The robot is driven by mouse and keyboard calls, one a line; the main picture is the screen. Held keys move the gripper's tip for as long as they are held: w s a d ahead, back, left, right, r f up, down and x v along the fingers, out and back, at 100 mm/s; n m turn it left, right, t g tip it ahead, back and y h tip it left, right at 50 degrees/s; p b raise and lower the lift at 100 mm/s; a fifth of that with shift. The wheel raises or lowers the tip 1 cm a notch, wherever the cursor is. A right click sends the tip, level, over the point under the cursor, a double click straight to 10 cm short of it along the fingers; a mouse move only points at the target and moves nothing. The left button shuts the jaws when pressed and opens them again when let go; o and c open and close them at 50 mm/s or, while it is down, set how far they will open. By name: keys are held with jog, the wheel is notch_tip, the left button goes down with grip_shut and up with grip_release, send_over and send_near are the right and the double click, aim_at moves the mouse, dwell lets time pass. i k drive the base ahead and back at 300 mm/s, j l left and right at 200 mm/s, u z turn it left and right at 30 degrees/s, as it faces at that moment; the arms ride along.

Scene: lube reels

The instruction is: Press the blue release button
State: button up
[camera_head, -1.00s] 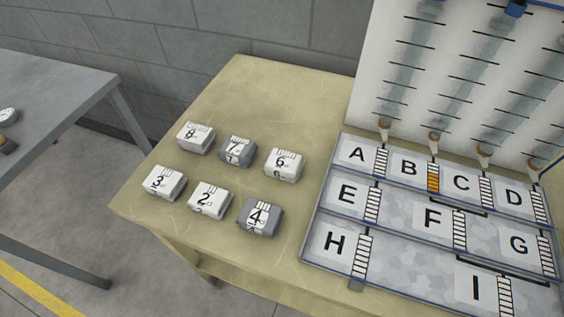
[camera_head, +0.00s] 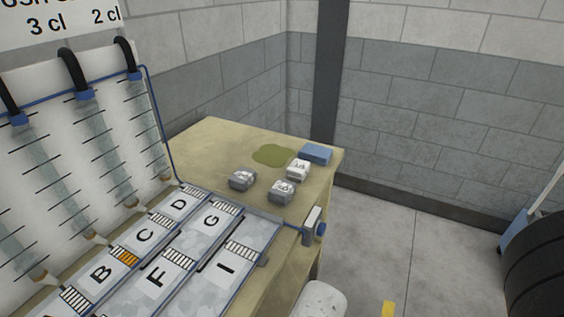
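The box stands at the table's front edge, just right of the lettered trays. It is small in the picture, so I cannot tell whether the button is pressed in. My gripper is not in view. A white rounded form at the bottom edge, below the box, may be part of my arm.
The lettered trays (camera_head: 276,229) lie under a board with tubes (camera_head: 80,130). On the table's right part are several small blocks (camera_head: 242,179), a blue block (camera_head: 316,153) and a greenish puddle (camera_head: 273,154). Floor right of the table is open, with black tires (camera_head: 540,262) beyond.

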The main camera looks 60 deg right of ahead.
aim_at(322, 228)
jog(key=k+j+z, duration=0.2)
jog(key=z, duration=0.2)
jog(key=k+j+z, duration=0.2)
jog(key=z, duration=2.9)
jog(key=u, duration=2.75)
